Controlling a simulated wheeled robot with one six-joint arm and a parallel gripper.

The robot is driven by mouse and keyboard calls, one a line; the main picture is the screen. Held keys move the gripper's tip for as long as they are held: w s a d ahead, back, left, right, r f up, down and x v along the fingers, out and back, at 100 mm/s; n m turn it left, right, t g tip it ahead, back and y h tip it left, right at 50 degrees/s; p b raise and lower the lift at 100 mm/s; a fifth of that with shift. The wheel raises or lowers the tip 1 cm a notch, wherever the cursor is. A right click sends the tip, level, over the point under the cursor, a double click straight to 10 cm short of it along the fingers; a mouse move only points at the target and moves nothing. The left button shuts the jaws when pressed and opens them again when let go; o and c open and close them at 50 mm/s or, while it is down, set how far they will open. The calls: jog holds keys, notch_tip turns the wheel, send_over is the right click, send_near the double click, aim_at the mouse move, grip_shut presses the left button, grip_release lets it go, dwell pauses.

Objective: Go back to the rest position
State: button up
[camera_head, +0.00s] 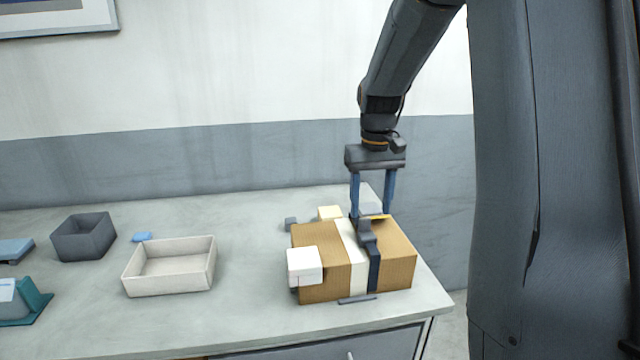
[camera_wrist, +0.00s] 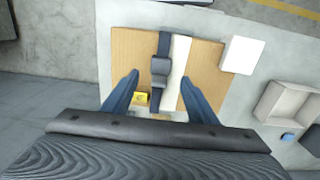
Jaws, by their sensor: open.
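My gripper (camera_head: 371,212) points down over the back part of a brown cardboard box (camera_head: 322,262). In the wrist view its two blue fingers (camera_wrist: 158,85) are spread apart with nothing gripped between them. The box carries a white band and a dark strap with a buckle (camera_head: 366,232) across its top. The strap and buckle also show in the wrist view, ahead of the fingers. I cannot tell whether the fingertips touch the box.
A white block (camera_head: 304,265) sits at the box's front left corner. A cream tray (camera_head: 170,282), a dark grey bin (camera_head: 83,237) and a teal holder (camera_head: 35,303) stand to the left. Small blocks lie behind the box. The grey table (camera_head: 250,215) is clear between tray and box.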

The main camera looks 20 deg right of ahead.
jog(key=s+a+f+b, duration=0.1)
jog(key=s+a+f, duration=0.3)
jog(key=s+a, duration=0.2)
jog(key=s+a+f+n+t+b, duration=0.1)
jog(key=s+a+f, duration=0.4)
jog(key=s, duration=0.6)
jog(key=shift+a+f, duration=0.3)
jog(key=shift+a, duration=0.6)
jog(key=shift+c, duration=0.4)
